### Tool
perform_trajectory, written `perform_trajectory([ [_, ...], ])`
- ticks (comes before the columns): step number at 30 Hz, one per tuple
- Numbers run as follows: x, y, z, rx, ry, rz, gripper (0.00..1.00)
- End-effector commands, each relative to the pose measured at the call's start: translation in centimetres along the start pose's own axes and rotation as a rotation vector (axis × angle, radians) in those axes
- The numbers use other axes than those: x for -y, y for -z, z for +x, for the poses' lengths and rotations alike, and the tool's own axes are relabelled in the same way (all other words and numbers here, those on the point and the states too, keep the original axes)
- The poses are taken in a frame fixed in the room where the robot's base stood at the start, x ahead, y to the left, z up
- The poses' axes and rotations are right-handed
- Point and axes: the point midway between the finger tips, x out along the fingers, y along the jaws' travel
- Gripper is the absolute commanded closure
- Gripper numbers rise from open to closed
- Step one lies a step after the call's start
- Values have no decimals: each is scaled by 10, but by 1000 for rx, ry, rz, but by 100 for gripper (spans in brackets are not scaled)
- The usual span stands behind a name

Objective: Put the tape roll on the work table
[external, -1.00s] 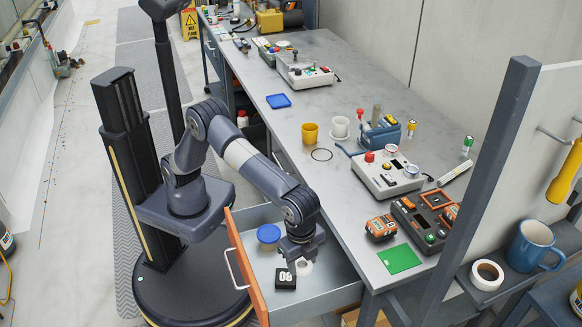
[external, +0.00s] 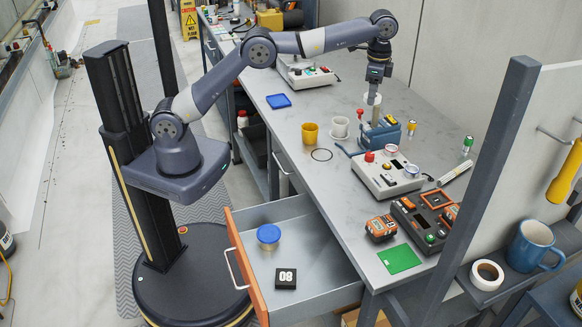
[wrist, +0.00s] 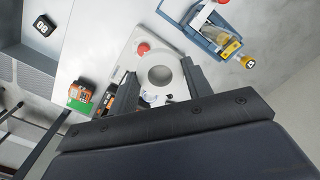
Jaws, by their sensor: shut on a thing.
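My gripper (external: 373,92) is shut on a white tape roll (external: 372,99) and holds it over the far part of the grey work table (external: 335,210), around the blue tool holder. In the wrist view, the tape roll (wrist: 160,76) sits between the two fingers, its round hole showing. In the external view it is small and partly hidden by the fingers, so I cannot tell its exact height.
The table holds a blue tool holder (external: 380,133), a white cup (external: 340,127), a yellow cup (external: 310,132) and a control box (external: 385,174). The open drawer (external: 315,255) holds a black 08 block (external: 286,279) and a blue-lidded jar (external: 269,236). Bare tabletop lies left of the control box.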

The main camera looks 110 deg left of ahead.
Motion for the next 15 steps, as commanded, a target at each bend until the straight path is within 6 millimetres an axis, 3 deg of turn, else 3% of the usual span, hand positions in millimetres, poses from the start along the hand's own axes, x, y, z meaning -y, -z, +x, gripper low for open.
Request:
perform_trajectory([
  [1, 30, -8, -11, 4, -4, -48, 74],
  [5, 98, -32, -6, 13, -12, -164, 74],
  [9, 163, -64, 20, 21, -23, -294, 74],
  [15, 239, -119, 74, 29, -37, -476, 74],
])
